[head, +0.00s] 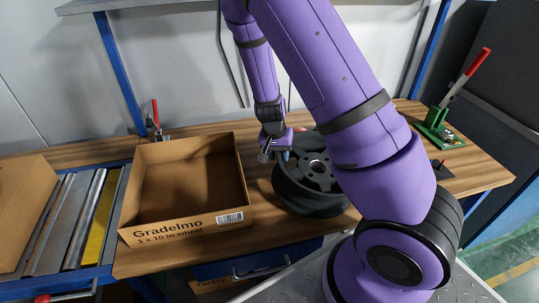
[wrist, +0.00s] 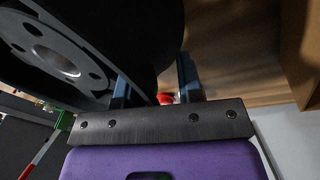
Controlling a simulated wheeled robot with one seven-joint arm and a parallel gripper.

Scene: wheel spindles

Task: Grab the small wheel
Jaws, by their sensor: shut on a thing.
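The wheel (head: 300,196), dark grey to black with a light metal hub and round holes, is on the wooden bench right of the cardboard box in the head view. My purple arm hides part of its right side. My gripper (head: 275,153) is at the wheel's upper left edge, pointing down. In the wrist view the wheel (wrist: 110,40) fills the upper left and middle, and its rim lies between the two fingers of my gripper (wrist: 155,86), which is shut on it. I cannot tell whether the wheel is clear of the bench.
An open, empty cardboard box (head: 184,226) marked "Gradelmo 1 x 10 in wheel" stands on the bench (head: 262,240). A roller conveyor (head: 68,222) with another carton (head: 22,213) is at left. A green fixture with a red-handled lever (head: 437,127) is at right. A toggle clamp (head: 156,120) stands behind the box.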

